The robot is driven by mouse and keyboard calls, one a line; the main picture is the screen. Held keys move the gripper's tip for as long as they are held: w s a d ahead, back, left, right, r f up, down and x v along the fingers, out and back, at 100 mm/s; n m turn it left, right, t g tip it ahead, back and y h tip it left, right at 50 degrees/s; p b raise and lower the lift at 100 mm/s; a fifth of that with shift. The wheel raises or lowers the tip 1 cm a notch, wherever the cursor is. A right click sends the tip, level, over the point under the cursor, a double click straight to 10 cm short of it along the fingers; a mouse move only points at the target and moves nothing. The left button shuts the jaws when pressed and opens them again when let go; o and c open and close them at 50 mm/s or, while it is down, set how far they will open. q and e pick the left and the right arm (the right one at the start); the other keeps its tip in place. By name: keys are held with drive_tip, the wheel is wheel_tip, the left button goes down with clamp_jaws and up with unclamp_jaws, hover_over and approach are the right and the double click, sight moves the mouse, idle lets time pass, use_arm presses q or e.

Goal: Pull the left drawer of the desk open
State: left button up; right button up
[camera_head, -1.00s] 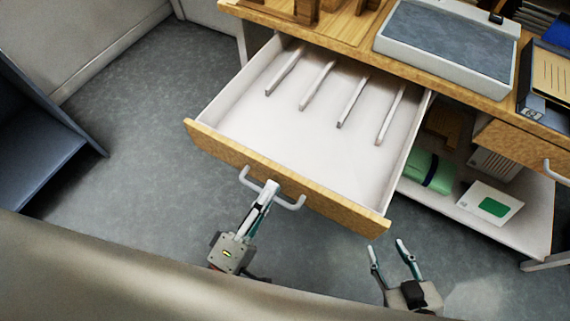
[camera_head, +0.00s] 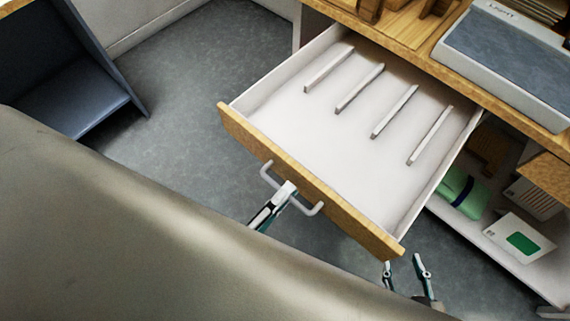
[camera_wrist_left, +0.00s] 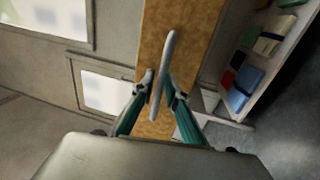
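The left drawer (camera_head: 345,155) of the desk stands well open, with its white inside and several thin dividers in plain view. Its wooden front (camera_head: 345,215) carries a pale bar handle (camera_head: 314,209). My left gripper (camera_head: 286,191) is at the middle of this handle, its fingers close together around the bar. In the left wrist view, the handle (camera_wrist_left: 168,52) stands between the two fingertips (camera_wrist_left: 160,82), which appear closed on it. My right gripper (camera_head: 403,264) is open and empty, below the drawer's right front corner in the picture.
The wooden desk top (camera_head: 408,28) bears a grey-topped device (camera_head: 510,60). A lower shelf right of the drawer holds a green rolled item (camera_head: 462,190) and a white card (camera_head: 519,240). A dark blue-grey cabinet (camera_head: 75,75) stands at upper left. Floor (camera_head: 195,100) between is clear.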

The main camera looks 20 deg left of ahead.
use_arm(q)
drive_tip(key=v, duration=0.7)
drive_tip(key=shift+s, duration=0.3)
